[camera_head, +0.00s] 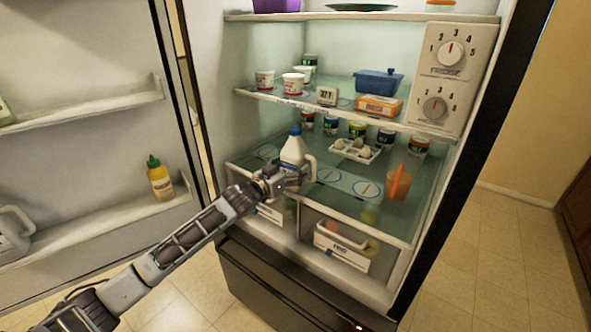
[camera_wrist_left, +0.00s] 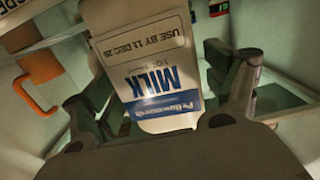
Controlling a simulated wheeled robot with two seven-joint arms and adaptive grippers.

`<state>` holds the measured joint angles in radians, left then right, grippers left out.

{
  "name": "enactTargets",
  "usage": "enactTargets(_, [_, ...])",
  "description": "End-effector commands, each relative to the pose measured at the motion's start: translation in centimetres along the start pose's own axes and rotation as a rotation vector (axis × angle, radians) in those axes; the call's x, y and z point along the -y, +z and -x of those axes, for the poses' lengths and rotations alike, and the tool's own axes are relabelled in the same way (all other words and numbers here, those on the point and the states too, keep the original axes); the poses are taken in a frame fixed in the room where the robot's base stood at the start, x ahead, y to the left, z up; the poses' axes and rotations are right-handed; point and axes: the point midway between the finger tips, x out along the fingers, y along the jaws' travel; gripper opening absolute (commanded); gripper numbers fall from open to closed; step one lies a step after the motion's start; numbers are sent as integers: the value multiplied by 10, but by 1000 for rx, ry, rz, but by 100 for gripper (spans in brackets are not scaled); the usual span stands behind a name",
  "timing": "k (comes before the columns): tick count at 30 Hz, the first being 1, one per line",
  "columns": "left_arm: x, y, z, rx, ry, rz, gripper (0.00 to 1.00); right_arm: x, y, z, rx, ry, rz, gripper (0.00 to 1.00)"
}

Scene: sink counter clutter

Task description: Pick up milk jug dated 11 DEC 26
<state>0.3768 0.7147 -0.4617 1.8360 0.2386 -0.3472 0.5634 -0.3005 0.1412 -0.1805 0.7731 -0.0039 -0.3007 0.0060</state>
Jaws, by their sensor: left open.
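A white milk jug (camera_head: 294,152) with a blue cap stands upright on the fridge's lower glass shelf, near its front left. In the left wrist view the jug (camera_wrist_left: 150,75) shows a blue and white MILK label and the print "USE BY 11 DEC"; the year digits are hard to read. My left gripper (camera_head: 283,182) is at the front of the jug, low on its body. In the left wrist view its open fingers (camera_wrist_left: 163,112) are on either side of the jug, with a gap visible at the right. My right gripper is not in view.
An orange pitcher (camera_head: 398,182) stands right of the jug, and an egg tray (camera_head: 356,151) and several jars are behind. The shelf above (camera_head: 300,101) holds tubs and boxes. Another white jug (camera_head: 12,232) and a yellow bottle (camera_head: 160,180) are in the open door.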

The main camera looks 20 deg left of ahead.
Motion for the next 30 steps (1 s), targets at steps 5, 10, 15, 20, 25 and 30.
enactTargets(5, [1, -2, -13, -1, -1, 0, 86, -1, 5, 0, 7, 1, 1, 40])
enactTargets(10, [1, -2, -23, -2, -1, 0, 86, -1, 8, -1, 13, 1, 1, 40])
enactTargets(15, [0, -2, -28, 0, 0, 0, 86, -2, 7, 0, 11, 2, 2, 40])
enactTargets(20, [1, -1, -28, 0, 0, -1, 86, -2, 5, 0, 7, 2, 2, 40])
enactTargets(25, [1, -2, -28, 0, 0, -1, 86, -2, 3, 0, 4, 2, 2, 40])
enactTargets(30, [1, -2, -27, 0, 0, -1, 81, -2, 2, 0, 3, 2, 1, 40])
